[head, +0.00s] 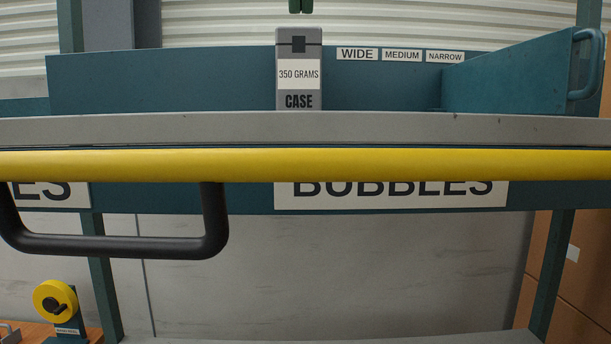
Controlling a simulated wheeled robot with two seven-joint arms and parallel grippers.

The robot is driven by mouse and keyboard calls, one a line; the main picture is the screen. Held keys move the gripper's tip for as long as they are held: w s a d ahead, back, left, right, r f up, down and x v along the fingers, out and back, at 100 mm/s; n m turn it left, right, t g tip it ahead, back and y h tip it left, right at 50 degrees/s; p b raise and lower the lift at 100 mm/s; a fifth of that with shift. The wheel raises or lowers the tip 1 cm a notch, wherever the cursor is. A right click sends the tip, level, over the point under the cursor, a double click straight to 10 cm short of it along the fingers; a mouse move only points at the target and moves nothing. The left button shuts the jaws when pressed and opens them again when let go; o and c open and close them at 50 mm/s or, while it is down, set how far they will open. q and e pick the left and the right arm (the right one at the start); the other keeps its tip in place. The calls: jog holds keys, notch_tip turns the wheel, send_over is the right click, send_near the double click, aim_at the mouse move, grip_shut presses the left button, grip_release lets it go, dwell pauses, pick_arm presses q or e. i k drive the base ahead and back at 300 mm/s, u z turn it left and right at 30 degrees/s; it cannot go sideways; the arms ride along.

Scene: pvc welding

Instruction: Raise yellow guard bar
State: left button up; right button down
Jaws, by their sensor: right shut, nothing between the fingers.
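The yellow guard bar (400,164) runs level across the whole head view, in front of the workstation and just below a grey shelf edge. A black U-shaped handle (130,246) hangs below the bar at the left. Its right leg meets the bar's underside. I cannot make out either of my grippers in this view, and nothing is seen touching the bar or the handle.
A grey case box (299,76) stands on the grey shelf (450,128). A teal panel with a handle (520,72) is at the right. A yellow tape roll (55,301) is at lower left. Brown boxes (580,270) stand at lower right.

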aim_at(211, 168)
jog(key=u, duration=0.05)
jog(key=k, duration=1.5)
jog(key=z, duration=0.05)
